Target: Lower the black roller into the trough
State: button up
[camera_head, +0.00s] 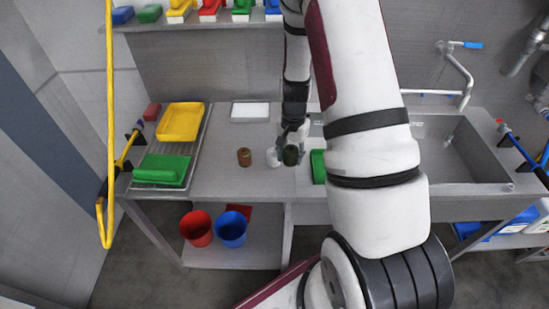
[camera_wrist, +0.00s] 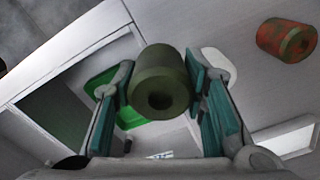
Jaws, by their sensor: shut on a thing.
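My gripper (camera_head: 290,148) is shut on a dark olive-green, nearly black roller (camera_head: 290,156) above the counter's front part. In the wrist view the roller (camera_wrist: 160,85) sits between the teal finger pads of my gripper (camera_wrist: 161,95), with a dark hole in its end face.
A green item (camera_head: 318,166) lies right of the roller. A tap (camera_head: 462,75) rises behind the basin. A rack holds a yellow tray (camera_head: 181,121) and a green block (camera_head: 162,168).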

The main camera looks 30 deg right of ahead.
jog(key=s+d+f+b, duration=0.1)
jog(key=s+d, duration=0.5)
jog(key=d, duration=0.8)
jog(key=s+d+b, duration=0.2)
jog(key=s+d, duration=0.4)
jog(key=d, duration=0.9)
jog(key=s+d+f+b, duration=0.1)
jog(key=s+d, duration=0.5)
jog(key=d, duration=0.9)
jog(key=shift+f+b, duration=0.3)
jog(key=shift+b, duration=0.35)
jog(key=shift+d, duration=0.1)
jog(key=shift+f+b, duration=2.4)
jog(key=shift+f, duration=4.9)
jog(key=shift+f, duration=0.3)
